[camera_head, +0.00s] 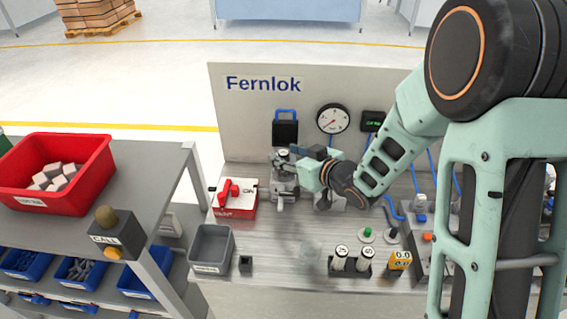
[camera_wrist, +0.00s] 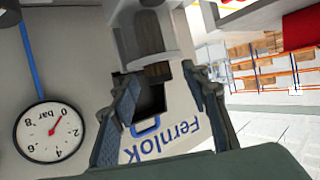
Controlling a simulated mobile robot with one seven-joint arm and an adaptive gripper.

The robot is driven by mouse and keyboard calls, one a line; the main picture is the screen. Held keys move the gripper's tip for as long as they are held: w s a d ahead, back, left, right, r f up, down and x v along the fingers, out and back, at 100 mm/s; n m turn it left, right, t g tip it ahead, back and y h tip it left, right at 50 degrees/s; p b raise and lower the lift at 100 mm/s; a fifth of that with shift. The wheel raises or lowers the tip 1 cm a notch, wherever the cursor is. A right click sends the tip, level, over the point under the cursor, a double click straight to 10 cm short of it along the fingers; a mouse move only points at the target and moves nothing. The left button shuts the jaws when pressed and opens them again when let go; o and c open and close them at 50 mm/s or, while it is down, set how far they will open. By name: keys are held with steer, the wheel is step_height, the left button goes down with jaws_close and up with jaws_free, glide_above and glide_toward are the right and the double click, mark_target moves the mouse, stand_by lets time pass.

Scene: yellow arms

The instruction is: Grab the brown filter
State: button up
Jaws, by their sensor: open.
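In the wrist view, a dark brown, ribbed piece (camera_wrist: 157,71), which looks like the brown filter, shows below the edge of a light grey housing (camera_wrist: 178,45). More brown (camera_wrist: 149,28) shows inside the housing's opening. My gripper (camera_wrist: 162,78) is open, with one blue-grey finger on each side of the lower brown piece. I cannot tell whether either finger touches it. In the head view my gripper (camera_head: 290,163) is at the grey metal fixture (camera_head: 284,186) in front of the back panel. The filter is hard to make out there.
A black box with a blue handle (camera_head: 285,131) and a pressure gauge (camera_head: 332,119) are on the panel behind. A red-and-white switch box (camera_head: 235,199) stands left of the fixture. A grey bin (camera_head: 211,248) and two white cylinders (camera_head: 352,261) stand nearer the bench's front.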

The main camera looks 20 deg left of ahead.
steer(key=c, duration=1.1)
